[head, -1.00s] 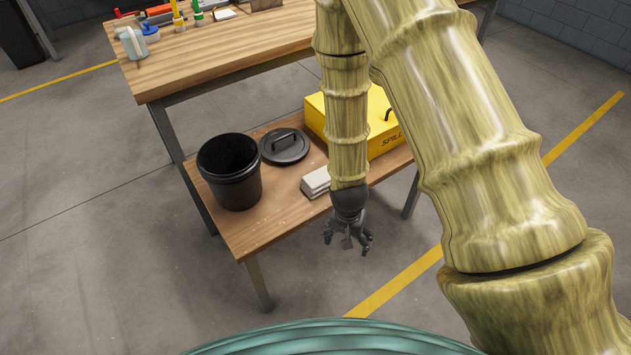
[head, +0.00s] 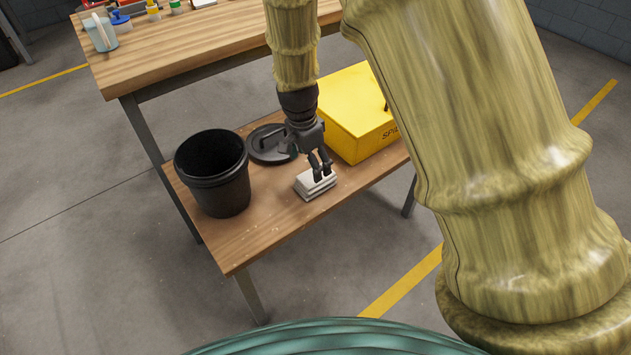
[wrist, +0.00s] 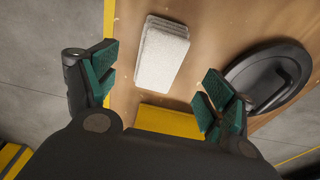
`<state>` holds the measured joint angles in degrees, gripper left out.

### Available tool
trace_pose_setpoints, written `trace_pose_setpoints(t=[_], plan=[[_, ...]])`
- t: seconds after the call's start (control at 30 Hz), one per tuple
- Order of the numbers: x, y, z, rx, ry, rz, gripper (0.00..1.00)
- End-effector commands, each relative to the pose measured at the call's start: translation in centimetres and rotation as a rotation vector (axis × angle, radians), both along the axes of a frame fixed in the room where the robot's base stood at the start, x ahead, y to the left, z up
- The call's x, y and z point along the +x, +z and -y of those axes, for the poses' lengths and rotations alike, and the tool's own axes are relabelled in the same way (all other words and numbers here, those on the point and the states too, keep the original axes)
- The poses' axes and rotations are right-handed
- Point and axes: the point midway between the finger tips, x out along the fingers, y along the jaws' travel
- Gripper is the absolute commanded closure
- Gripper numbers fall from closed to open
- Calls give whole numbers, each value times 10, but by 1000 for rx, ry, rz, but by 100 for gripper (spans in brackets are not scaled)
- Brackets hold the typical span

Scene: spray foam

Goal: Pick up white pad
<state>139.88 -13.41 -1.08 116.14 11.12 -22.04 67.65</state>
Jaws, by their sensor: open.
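A small stack of white pads (head: 315,184) lies on the low wooden shelf, between the black bucket and the yellow box. The stack also shows in the wrist view (wrist: 162,55), ahead of my fingers and near the middle. My gripper (head: 321,172) is over the stack in the head view and hides part of it. In the wrist view my gripper (wrist: 154,88) is open, with its two green-padded fingers wide apart and nothing between them. The stack appears beyond the fingertips; I cannot tell the exact gap.
A black bucket (head: 214,175) stands open to the left. Its black lid (head: 268,146) lies behind, close to my gripper. A yellow spill box (head: 352,115) stands to the right. The upper bench top (head: 190,52) overhangs the shelf's back. The shelf's front (head: 260,232) is clear.

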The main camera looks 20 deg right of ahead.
Motion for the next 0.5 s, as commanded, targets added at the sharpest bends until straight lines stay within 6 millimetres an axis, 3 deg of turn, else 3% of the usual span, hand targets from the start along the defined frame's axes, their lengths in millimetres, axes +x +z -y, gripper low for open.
trace_pose_setpoints(t=[0.13,0.5], plan=[[1,-23,3,0,-1,-2,17],[4,-50,12,0,-3,-2,17]])
